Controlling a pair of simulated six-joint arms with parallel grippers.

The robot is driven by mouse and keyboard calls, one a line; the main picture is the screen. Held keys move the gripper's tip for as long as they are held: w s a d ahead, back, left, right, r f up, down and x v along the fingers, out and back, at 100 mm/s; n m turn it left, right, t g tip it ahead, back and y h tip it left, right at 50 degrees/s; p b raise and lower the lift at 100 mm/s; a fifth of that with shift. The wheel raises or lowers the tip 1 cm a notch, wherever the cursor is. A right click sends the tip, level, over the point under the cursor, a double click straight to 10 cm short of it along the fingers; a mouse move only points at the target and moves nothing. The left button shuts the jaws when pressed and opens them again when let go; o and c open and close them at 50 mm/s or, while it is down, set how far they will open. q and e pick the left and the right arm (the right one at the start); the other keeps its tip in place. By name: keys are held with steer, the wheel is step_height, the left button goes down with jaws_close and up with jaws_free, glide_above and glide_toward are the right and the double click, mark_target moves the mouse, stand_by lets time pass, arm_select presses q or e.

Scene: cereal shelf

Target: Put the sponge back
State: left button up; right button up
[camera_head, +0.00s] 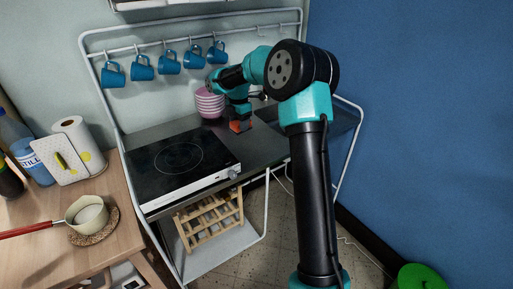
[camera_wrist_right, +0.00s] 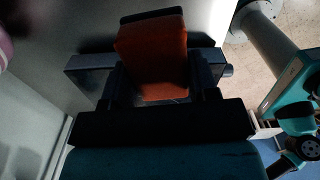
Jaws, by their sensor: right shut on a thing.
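The orange sponge (camera_head: 235,127) is a small block, seen low over the dark counter beside the pink bowls in the head view. In the right wrist view the sponge (camera_wrist_right: 153,58) sits between the two dark fingers of my right gripper (camera_wrist_right: 160,85), which is shut on it. In the head view my right gripper (camera_head: 240,114) points down toward the counter, between the hob and the sink. I cannot tell whether the sponge touches the counter. My left gripper is not in view.
A stack of pink bowls (camera_head: 209,103) stands just left of my gripper. The black hob (camera_head: 183,160) is in front to the left. Blue mugs (camera_head: 168,62) hang on a rail behind. The sink (camera_head: 268,114) lies to the right, partly hidden by my arm.

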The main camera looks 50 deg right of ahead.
steer(key=m, duration=0.1)
glide_above(255, 147)
steer(key=shift+s+f, duration=0.1)
steer(key=shift+f, duration=0.1)
steer(key=shift+f, duration=0.15)
steer(key=shift+f, duration=2.4)
steer(key=shift+f, duration=0.1)
steer(key=shift+f, duration=2.4)
steer(key=o, duration=1)
steer(key=shift+f, duration=0.1)
steer(key=shift+c, duration=0.2)
